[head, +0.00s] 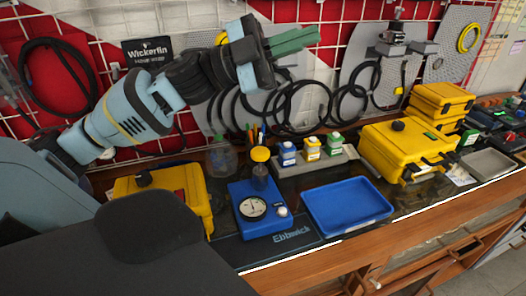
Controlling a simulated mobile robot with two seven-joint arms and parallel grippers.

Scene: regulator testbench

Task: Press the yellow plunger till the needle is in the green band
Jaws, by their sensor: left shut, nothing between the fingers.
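The yellow plunger (260,154) stands upright on top of the blue regulator unit (254,226) on the bench. Its round gauge (252,207) has a white face and faces up. The needle's place and the green band are too small to tell. A small pale knob (282,211) sits at the unit's right. My left gripper (304,39), with green fingers, is shut and empty. It is held high in front of the wall grid, above and right of the plunger and well apart from it. My right gripper is not in view.
A blue tray (346,233) lies right of the unit. Behind it, a grey rack (318,165) holds small blue, yellow and green-topped bottles. Yellow cases stand left (192,182) and right (389,148). Black hoses hang on the wall.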

